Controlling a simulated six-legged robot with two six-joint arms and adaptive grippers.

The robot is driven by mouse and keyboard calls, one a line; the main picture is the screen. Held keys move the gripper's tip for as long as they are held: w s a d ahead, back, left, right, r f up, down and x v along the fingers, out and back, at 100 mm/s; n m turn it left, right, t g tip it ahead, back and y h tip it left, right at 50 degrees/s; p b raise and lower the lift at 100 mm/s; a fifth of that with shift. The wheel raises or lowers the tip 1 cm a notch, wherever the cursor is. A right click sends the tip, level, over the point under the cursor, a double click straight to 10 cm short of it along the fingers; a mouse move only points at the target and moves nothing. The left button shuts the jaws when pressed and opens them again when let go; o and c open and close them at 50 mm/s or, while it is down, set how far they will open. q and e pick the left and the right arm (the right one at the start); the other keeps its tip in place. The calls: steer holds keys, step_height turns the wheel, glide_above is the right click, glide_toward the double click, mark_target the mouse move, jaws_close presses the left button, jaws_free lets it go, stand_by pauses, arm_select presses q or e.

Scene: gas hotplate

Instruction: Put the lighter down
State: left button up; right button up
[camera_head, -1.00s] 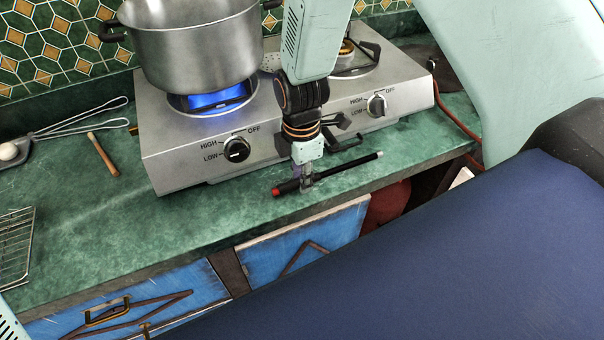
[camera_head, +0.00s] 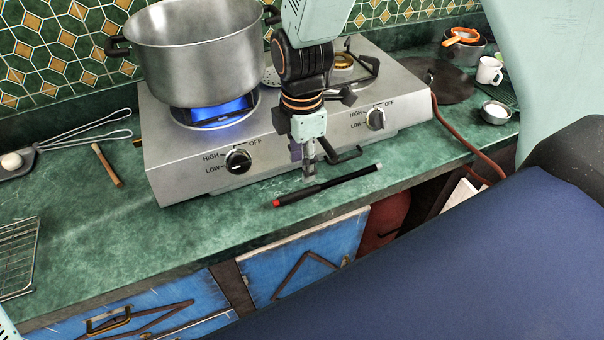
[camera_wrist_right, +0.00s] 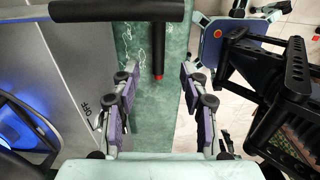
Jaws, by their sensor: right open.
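The lighter (camera_head: 345,180), a thin black stick with a red end and a pale tip, lies on the green counter in front of the hotplate. In the right wrist view, part of the lighter (camera_wrist_right: 158,52) with its red end shows between the spread fingers, apart from both. My right gripper (camera_head: 308,176) is open and empty, just above and behind the lighter in the head view; its fingers also show in the wrist view (camera_wrist_right: 157,95). My left gripper is out of view.
The hotplate (camera_head: 190,187) stands behind the lighter, with a steel pot (camera_head: 195,60) over a lit blue flame (camera_head: 213,112). A brown stick (camera_head: 107,165) and a wire rack (camera_head: 18,255) lie to the left. The counter's front edge is close to the lighter.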

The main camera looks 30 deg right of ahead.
steer(key=shift+r, duration=1.8)
steer(key=shift+w, duration=0.1)
